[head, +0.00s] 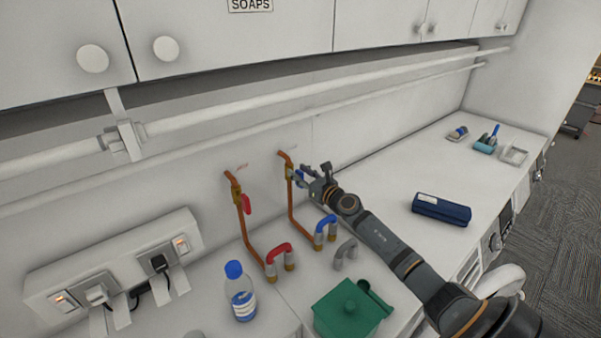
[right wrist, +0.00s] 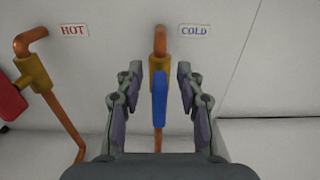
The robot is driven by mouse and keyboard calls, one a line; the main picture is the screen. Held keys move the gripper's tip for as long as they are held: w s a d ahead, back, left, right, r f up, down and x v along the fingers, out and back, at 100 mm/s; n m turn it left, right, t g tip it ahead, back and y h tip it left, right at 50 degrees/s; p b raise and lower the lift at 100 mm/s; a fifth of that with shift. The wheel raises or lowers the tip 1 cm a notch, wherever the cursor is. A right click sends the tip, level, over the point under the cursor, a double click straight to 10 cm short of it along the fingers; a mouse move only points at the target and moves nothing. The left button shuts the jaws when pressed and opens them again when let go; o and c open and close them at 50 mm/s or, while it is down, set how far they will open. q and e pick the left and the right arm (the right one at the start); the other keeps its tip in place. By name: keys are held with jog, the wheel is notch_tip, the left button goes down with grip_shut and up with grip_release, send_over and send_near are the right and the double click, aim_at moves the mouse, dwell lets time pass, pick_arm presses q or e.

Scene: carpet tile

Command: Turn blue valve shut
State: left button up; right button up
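The blue valve handle (right wrist: 159,99) hangs straight down along its copper pipe, under the "COLD" label (right wrist: 195,30) in the right wrist view. In the head view the blue handle (head: 300,175) is partly hidden by my right gripper (head: 311,174). My right gripper (right wrist: 159,90) is open, with one finger on each side of the blue handle and a visible gap on both sides. The red valve handle (head: 246,204) is on the hot pipe to the left; its edge shows in the right wrist view (right wrist: 10,103). My left gripper is not in view.
A red-topped tap (head: 279,249) and a blue-topped tap (head: 326,224) stand below the pipes. A bottle (head: 241,295), a green box (head: 346,310) and a dark blue case (head: 441,209) are on the white counter. A socket strip (head: 110,268) is at left.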

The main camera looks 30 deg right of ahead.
grip_shut()
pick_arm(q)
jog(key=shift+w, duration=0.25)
